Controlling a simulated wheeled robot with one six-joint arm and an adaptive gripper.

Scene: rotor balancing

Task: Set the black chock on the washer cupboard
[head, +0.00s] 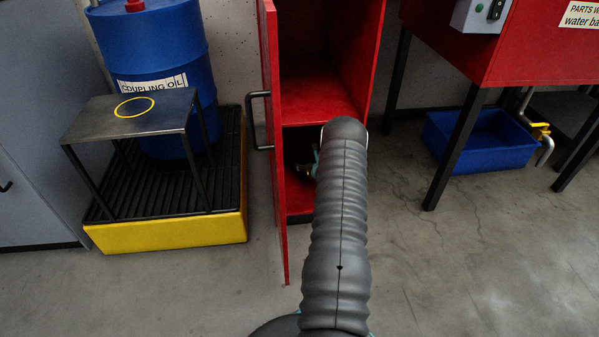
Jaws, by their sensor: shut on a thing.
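The washer cupboard (318,98) is red and open-fronted, with its door (270,140) swung open on the left. My arm rises in front of it and covers much of its right side and lower opening. Just left of the arm, a small dark and teal end part, seemingly of my gripper (301,169), shows in the dark lower compartment. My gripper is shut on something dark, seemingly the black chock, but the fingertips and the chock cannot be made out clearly. The upper compartment's visible part looks empty.
A dark metal stand (165,118) with a yellow ring stands left, before a blue oil drum (185,55) on a yellow spill pallet (170,233). At right are the red parts washer (460,45), its dark legs and a blue tub (480,142). Floor at lower right is clear.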

